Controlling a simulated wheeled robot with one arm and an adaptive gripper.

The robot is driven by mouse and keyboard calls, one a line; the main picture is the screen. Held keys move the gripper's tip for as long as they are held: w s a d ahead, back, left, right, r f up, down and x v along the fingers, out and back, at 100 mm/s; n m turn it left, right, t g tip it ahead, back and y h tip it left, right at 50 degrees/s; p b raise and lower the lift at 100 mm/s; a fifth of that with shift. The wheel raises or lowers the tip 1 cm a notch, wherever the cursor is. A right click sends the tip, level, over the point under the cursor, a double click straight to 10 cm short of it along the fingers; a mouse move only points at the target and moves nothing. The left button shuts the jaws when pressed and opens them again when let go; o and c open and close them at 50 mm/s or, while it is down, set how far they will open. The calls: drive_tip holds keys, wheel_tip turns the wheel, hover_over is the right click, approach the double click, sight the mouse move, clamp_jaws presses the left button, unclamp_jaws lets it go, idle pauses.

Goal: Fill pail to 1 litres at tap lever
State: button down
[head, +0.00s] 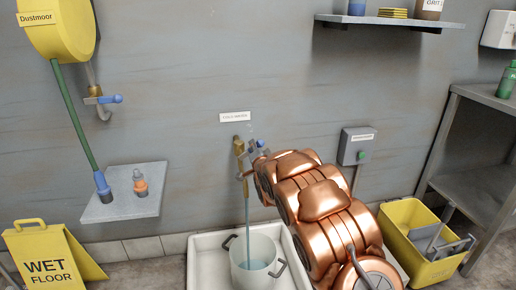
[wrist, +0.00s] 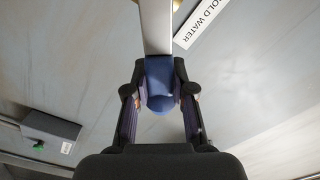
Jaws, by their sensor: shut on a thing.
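My gripper (wrist: 160,92) is shut on the blue tap lever (wrist: 160,75) in the wrist view, one finger on each side of its blue end. In the head view my copper arm reaches from the lower right to the brass tap (head: 239,148) on the wall, and hides most of the lever. A thin stream of water (head: 247,205) runs from the tap. Any level marks on the pail are too small to tell.
The pail stands in a white basin (head: 203,262) below the tap. A COLD WATER sign (wrist: 202,22) is beside the tap. A grey switch box (head: 357,146) is to its right. A yellow bucket (head: 408,222) and a wet-floor sign (head: 50,255) flank the basin.

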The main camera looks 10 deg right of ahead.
drive_tip(key=shift+r, duration=0.1)
drive_tip(key=c, duration=1)
unclamp_jaws()
drive_tip(key=shift+o, duration=0.2)
drive_tip(key=shift+s, duration=0.15)
drive_tip(key=s, duration=1.1)
drive_tip(key=shift+s, duration=0.35)
